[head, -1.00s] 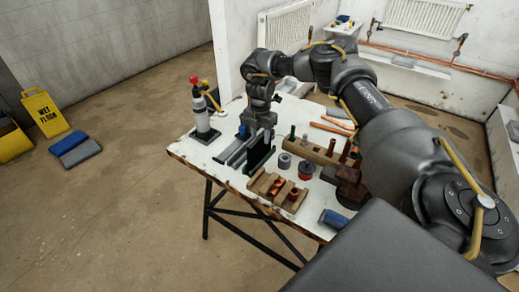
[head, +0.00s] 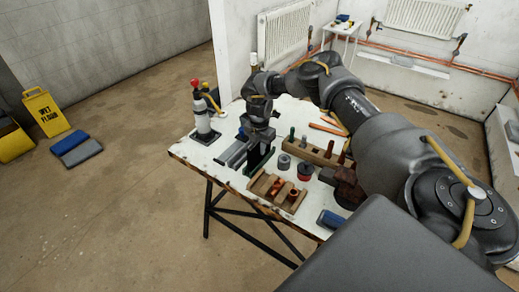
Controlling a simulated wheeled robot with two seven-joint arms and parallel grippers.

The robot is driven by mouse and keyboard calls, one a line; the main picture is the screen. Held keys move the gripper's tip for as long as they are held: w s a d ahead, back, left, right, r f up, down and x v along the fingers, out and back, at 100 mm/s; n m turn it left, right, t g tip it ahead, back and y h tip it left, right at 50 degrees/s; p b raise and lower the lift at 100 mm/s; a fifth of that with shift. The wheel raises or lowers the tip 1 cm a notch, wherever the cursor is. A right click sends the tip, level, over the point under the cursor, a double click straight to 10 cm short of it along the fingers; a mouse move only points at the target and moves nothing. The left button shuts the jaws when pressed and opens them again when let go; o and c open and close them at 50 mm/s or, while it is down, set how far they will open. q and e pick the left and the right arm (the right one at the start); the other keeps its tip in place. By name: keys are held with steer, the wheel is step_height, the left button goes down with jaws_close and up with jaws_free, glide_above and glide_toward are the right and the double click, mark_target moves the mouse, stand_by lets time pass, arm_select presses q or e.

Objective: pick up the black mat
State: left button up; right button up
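A thin, dark upright panel (head: 259,158), which looks like the black mat, stands near the middle of the worktable in the head view. It is beside grey rails (head: 236,152) of what looks like a holder. My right gripper (head: 259,142) points down right above the panel, at its upper edge. The fingers are small and dark against it, so I cannot tell whether they touch it or are shut on it. My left gripper is out of view.
A torch bottle (head: 202,117) stands on the white worktable (head: 200,154) to the left. A wooden block with copper fittings (head: 276,190), round pieces (head: 284,161) and a wooden tool rack (head: 315,152) lie close to the right.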

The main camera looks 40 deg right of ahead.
jaws_close()
steer(key=shift+r, duration=0.2)
steer(key=s+a+r+b, duration=0.4)
steer(key=s+a+r, duration=0.3)
steer(key=a+r, duration=0.5)
steer(key=shift+r+b, duration=0.35)
